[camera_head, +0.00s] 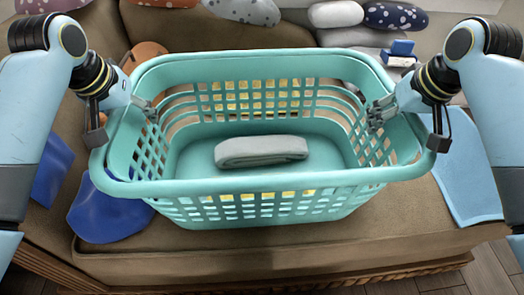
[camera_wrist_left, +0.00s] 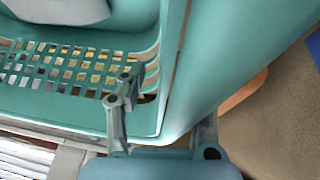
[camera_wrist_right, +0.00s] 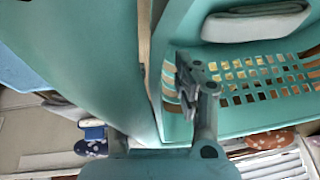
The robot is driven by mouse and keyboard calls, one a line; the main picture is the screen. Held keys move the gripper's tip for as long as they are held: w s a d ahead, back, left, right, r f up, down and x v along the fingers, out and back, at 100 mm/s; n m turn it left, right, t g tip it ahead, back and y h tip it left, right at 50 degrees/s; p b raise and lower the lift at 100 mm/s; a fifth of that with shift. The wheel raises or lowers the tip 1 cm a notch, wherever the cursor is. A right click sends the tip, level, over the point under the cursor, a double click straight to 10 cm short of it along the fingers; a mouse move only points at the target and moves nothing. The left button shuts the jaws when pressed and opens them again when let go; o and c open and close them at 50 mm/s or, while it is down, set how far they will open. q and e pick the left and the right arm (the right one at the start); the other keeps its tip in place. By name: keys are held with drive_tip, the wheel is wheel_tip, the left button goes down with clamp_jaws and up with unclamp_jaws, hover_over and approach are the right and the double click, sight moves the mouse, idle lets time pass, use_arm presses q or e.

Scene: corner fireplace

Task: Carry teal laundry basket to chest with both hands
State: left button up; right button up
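The teal laundry basket (camera_head: 262,187) is upright over a brown seat, with a folded grey cloth (camera_head: 262,151) inside it. My left gripper (camera_head: 122,122) straddles the basket's left rim, one finger inside and one outside. My right gripper (camera_head: 407,131) straddles the right rim in the same way. Both grippers look open, with the fingers spread wider than the rim. In the left wrist view, the inner finger shows inside the basket (camera_wrist_left: 165,70) and the rim partly hides the outer one. The right wrist view mirrors this at the rim (camera_wrist_right: 155,60). I cannot identify the chest.
The brown seat (camera_head: 250,262) extends under and around the basket. A dark blue cloth (camera_head: 105,218) lies at left and a light blue cloth (camera_head: 465,170) at right. Patterned cushions (camera_head: 395,16) and a small blue object (camera_head: 401,48) are behind. Wooden floor (camera_head: 485,275) shows at front right.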

use_arm(q)
drive_tip(key=shift+w+f, duration=0.2)
drive_tip(key=shift+f, duration=0.25)
use_arm(e)
drive_tip(key=shift+w+a+f, duration=0.1)
drive_tip(key=shift+w+f, duration=0.1)
drive_tip(key=shift+f, duration=0.25)
use_arm(q)
clamp_jaws()
use_arm(e)
clamp_jaws()
use_arm(q)
drive_tip(key=shift+r, duration=0.1)
